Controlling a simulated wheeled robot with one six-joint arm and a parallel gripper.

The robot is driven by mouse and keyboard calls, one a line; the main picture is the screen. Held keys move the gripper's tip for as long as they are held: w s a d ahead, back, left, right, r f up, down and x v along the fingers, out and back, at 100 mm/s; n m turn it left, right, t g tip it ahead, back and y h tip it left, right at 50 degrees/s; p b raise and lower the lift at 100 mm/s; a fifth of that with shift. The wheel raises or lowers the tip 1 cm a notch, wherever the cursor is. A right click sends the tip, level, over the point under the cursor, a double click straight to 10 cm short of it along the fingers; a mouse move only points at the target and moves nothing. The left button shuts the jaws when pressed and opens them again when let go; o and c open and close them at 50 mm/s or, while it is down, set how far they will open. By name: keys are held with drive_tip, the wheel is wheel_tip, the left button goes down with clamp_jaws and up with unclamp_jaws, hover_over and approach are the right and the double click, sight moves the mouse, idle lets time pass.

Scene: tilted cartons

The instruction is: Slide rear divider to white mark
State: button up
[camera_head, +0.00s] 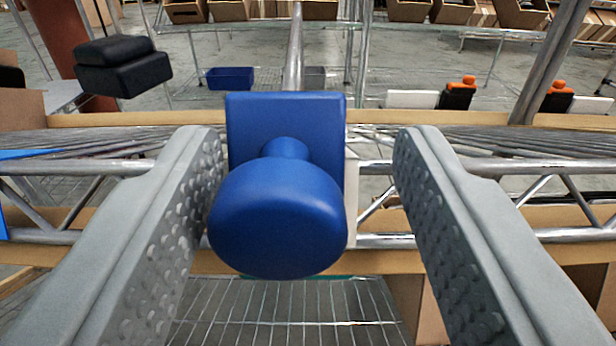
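A blue knob (278,218) with a rounded end faces me near the middle of the view. It sits on a blue square plate (285,120), which I take to be the divider's handle. A narrow white strip (352,195) shows just behind the plate's right edge; I cannot tell whether it is the white mark. My gripper (308,140) is open, with one finger on each side of the knob. The left finger looks very close to the knob, and contact is unclear. A wider gap shows at the right finger. The divider's body is mostly hidden behind the plate.
A metal rod (294,50) runs away behind the plate. Metal truss rails (560,167) and cardboard edges (480,118) cross the view. A wire shelf (290,315) lies below. A black seat-like object (122,65) and several cartons stand farther back.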

drive_tip(key=shift+s, duration=0.1)
drive_tip(key=s, duration=1.7)
drive_tip(key=shift+s, duration=0.1)
drive_tip(key=s+a+r+h, duration=0.2)
drive_tip(key=s+a+r, duration=0.3)
drive_tip(key=a+r, duration=0.7)
drive_tip(key=s+a+r+h, duration=0.1)
drive_tip(key=s+a+r, duration=0.4)
drive_tip(key=a+r, duration=0.7)
drive_tip(key=s+a+r+y, duration=0.1)
drive_tip(key=s+a+r, duration=0.1)
drive_tip(key=s+a, duration=0.6)
drive_tip(key=s+a+r+y, duration=0.2)
drive_tip(key=s+a, duration=0.6)
drive_tip(key=s, duration=0.8)
drive_tip(key=shift+s+r+g, duration=0.3)
drive_tip(key=shift+s+r, duration=0.05)
drive_tip(key=shift+r, duration=0.5)
drive_tip(key=shift+a, duration=0.1)
